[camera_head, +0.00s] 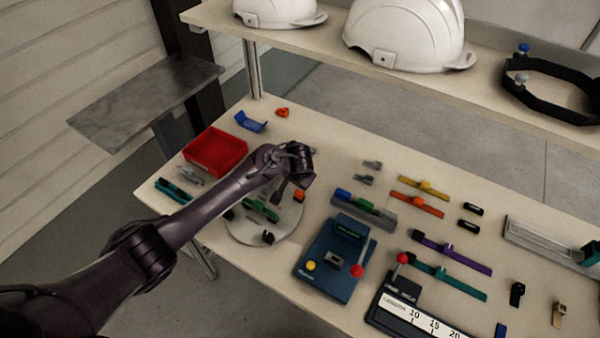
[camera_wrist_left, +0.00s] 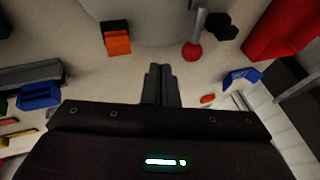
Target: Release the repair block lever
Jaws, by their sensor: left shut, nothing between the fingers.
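A round pale plate (camera_head: 262,236) on the table carries a green block (camera_head: 262,208) and small orange and black blocks (camera_head: 298,196). In the left wrist view a lever with a red ball knob (camera_wrist_left: 192,51) on a grey rod stands beside a black block (camera_wrist_left: 222,27); my arm seems to hide it in the head view. My left gripper (camera_head: 281,194) is over the plate's far side, fingers shut and empty. In the left wrist view its fingertips (camera_wrist_left: 160,68) are a little left of and below the red knob, apart from it in the picture. My right gripper is not in view.
A blue device (camera_head: 330,272) with a red-knobbed lever and a black length gauge (camera_head: 405,308) stand to the right. A red tray (camera_head: 214,152) and blue bracket (camera_head: 250,122) are at the back left. A shelf (camera_head: 310,48) with white helmets spans the back.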

